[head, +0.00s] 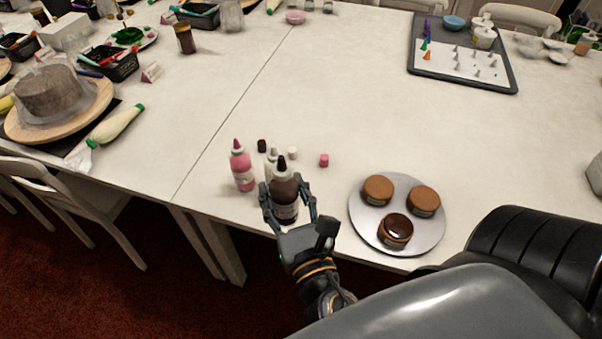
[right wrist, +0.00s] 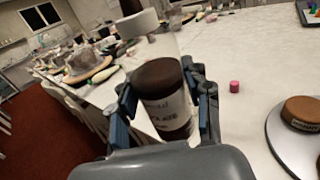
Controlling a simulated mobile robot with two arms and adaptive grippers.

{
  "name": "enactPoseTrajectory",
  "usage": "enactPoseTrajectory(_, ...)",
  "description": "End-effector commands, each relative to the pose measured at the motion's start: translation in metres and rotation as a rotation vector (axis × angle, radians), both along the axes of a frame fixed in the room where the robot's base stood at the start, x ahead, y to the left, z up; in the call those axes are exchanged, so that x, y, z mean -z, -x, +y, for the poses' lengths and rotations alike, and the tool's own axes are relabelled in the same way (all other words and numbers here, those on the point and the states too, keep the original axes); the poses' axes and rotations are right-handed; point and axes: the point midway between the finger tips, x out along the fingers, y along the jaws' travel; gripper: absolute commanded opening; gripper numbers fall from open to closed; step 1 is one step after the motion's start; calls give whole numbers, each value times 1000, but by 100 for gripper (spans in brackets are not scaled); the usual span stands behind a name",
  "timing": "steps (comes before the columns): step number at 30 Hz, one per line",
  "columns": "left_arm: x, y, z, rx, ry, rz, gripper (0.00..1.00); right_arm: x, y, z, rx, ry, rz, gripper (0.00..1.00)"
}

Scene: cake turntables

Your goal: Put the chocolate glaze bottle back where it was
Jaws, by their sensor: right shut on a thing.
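The chocolate glaze bottle (head: 285,189) is dark brown with a dark pointed tip and a pale label. My right gripper (head: 287,203) is shut on it near the table's front edge, with a finger on each side. In the right wrist view the bottle (right wrist: 165,95) stands between the fingers (right wrist: 160,112), part of its label showing. Whether its base touches the table is hidden. A white-tipped bottle (head: 271,160) stands just behind it, and a pink bottle (head: 242,168) stands to its left. My left gripper is not in view.
Loose caps lie behind the bottles: black (head: 262,146), white (head: 293,153) and pink (head: 324,160). A round plate (head: 361,226) with three small cakes is to the right. A tray of piping tips (head: 480,82) is farther back. The middle of the table is clear.

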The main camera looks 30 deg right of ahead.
Motion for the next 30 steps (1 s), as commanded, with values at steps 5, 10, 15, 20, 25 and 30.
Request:
enactPoseTrajectory(5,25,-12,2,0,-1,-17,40,16,-1,1,55,-3,2,36)
enactPoseTrajectory(10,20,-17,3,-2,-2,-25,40,21,-13,-16,64,5,3,36)
enactPoseTrajectory(15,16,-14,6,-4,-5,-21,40,40,-38,-50,63,7,3,36)
enactPoseTrajectory(20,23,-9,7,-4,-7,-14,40,67,-59,-79,63,5,5,36)
enactPoseTrajectory(25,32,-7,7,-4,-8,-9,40,94,-72,-97,63,2,5,36)
enactPoseTrajectory(30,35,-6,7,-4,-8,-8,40,104,-78,-105,63,0,3,36)
